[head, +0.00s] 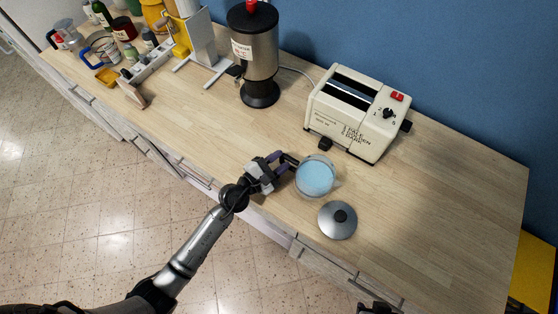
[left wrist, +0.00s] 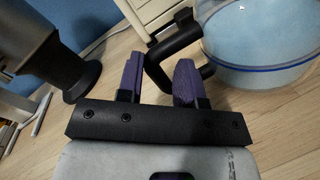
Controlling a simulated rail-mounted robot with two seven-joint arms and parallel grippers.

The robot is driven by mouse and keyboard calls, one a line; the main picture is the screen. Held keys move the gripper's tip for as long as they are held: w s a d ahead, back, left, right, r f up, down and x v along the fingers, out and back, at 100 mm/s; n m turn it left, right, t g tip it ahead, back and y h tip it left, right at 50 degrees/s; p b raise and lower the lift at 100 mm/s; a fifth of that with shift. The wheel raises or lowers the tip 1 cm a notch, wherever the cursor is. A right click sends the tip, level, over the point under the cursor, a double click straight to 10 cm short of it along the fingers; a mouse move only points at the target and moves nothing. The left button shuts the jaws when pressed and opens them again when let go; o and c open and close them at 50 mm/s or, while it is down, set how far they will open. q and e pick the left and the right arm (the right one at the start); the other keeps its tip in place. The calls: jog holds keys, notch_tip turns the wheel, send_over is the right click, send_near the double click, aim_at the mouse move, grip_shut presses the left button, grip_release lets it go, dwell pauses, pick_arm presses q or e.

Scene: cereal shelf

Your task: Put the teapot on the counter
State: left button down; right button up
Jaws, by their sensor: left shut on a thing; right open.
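The teapot (head: 316,176), a clear glass pot with light blue inside and a black handle, is on or just above the wooden counter (head: 440,220); I cannot tell if its base touches. It also shows in the left wrist view (left wrist: 262,50). My left gripper (head: 281,163) is shut on the teapot's handle (left wrist: 158,62), with purple fingers on both sides of it. A round grey lid with a black knob (head: 338,219) lies apart, toward the front edge. My right gripper (head: 376,308) barely shows at the bottom edge and is open.
A cream toaster (head: 358,112) stands close behind the teapot. A steel dispenser with a black base (head: 253,55) is at the back wall. Bottles, jars and a white stand (head: 203,45) crowd the left end. The counter's right end is clear.

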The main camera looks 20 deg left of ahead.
pick_arm(q)
jog(key=c, duration=0.8)
grip_release()
jog(key=shift+o, duration=0.2)
jog(key=shift+s, duration=0.1)
